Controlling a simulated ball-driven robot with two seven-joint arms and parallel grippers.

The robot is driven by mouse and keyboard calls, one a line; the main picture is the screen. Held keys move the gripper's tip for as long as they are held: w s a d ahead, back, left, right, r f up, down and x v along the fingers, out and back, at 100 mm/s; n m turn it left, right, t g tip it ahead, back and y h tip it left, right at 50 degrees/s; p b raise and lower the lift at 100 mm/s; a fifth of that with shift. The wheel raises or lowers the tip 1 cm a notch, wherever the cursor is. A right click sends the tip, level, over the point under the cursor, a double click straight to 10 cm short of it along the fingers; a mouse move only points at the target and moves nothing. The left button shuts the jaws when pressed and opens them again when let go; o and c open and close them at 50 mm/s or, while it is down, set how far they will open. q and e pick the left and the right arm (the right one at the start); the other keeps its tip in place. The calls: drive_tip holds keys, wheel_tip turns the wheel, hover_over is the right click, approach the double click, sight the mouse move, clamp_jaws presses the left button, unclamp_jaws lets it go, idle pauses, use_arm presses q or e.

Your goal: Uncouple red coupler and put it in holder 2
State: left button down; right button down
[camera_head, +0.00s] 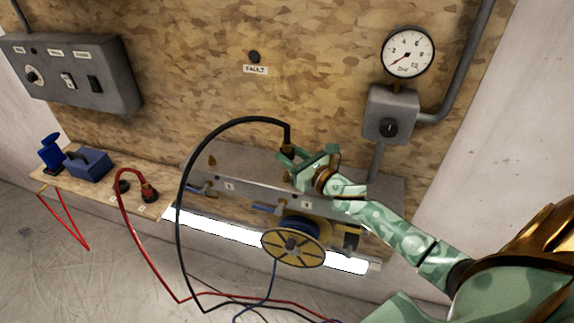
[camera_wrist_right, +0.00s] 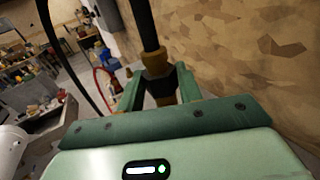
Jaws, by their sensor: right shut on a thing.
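The red coupler (camera_head: 148,194) is at the end of the red hose, low on the wooden ledge at the left. My right gripper (camera_head: 291,157) is shut on the black hose's coupler (camera_wrist_right: 160,82), above the grey manifold at the centre. In the right wrist view this coupler is brass and dark, between the fingers, with the black hose (camera_wrist_right: 141,25) rising from it. Whether it touches the manifold is hidden by the gripper. Small labels show on the ledge and manifold, but I cannot tell which marks holder 2. My left gripper is out of view.
The grey manifold (camera_head: 215,160) has blue-handled valves along its front. A yellow reel (camera_head: 292,248) hangs below it. The black hose (camera_head: 182,200) and red hose (camera_head: 160,275) loop across the front. A gauge (camera_head: 407,53) and switch box are upper right; blue items (camera_head: 88,162) sit left.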

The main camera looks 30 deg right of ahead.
sight(289, 142)
drive_tip(key=shift+r+p, duration=1.6)
drive_tip(key=shift+r, duration=0.4)
